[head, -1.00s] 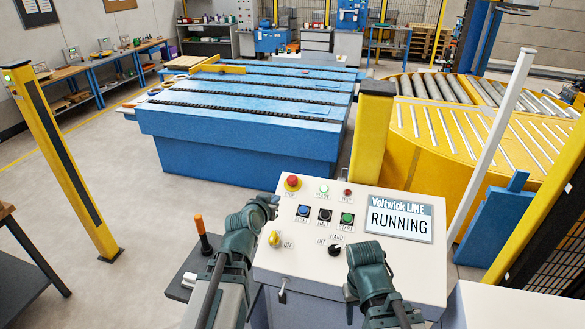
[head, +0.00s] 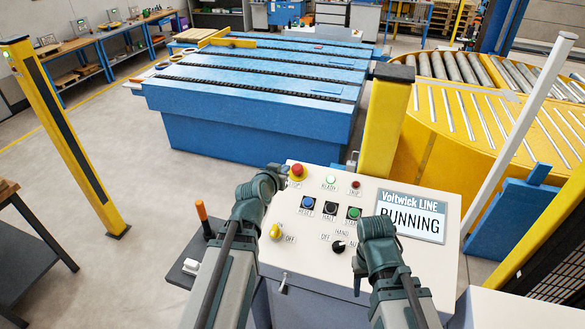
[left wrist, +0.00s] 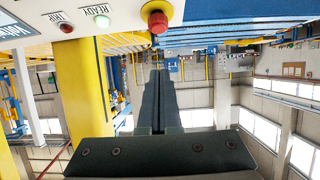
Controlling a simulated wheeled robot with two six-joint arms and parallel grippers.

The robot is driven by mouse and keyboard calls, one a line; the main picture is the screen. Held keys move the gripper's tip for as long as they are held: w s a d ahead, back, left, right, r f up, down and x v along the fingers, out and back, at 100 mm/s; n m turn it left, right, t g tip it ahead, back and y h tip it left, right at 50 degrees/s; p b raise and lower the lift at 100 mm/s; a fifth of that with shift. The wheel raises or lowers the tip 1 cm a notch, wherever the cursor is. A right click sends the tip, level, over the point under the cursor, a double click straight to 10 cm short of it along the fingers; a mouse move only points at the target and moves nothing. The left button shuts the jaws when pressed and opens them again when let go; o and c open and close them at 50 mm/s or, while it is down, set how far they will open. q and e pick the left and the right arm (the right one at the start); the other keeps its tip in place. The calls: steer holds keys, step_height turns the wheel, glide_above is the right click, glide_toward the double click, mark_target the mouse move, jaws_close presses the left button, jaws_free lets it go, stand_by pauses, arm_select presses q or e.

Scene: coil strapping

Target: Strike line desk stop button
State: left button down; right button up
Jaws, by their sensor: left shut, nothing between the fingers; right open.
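The red stop button (head: 297,171) sits on a yellow base at the top left corner of the white line desk (head: 310,262). The desk's display (head: 411,215) reads RUNNING. My left gripper (head: 281,170) is shut and empty, just left of the stop button in the head view. In the left wrist view the button (left wrist: 158,20) is just beyond the closed fingertips (left wrist: 158,70), with a small gap in the picture. I cannot tell the true distance. My right gripper (head: 358,282) is open over the lower desk; its fingers are mostly hidden by its wrist.
Near the stop button are the ready lamp (head: 331,181), the trip lamp (head: 355,184), and blue, black and green push buttons (head: 330,208). A yellow knob (head: 276,231) and black knob (head: 338,246) sit lower. A yellow post (head: 386,125) stands behind the desk.

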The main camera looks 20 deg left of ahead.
arm_select(q)
steer(key=b, duration=0.4)
glide_above(297, 169)
steer(key=s, duration=0.4)
step_height(297, 169, down, 4)
steer(key=f+b, duration=0.1)
steer(key=w+f+b, duration=0.1)
steer(key=shift+w+a+f, duration=0.1)
steer(key=shift+w+f, duration=0.05)
steer(key=shift+f, duration=0.15)
steer(key=shift+w+f+b, duration=0.3)
steer(key=shift+f+b, duration=0.3)
steer(key=shift+b, duration=0.25)
steer(key=shift+w+f+b, duration=0.2)
steer(key=shift+f+b, duration=0.65)
steer(key=shift+b, duration=0.15)
steer(key=shift+s, duration=0.1)
steer(key=shift+s+r, duration=0.1)
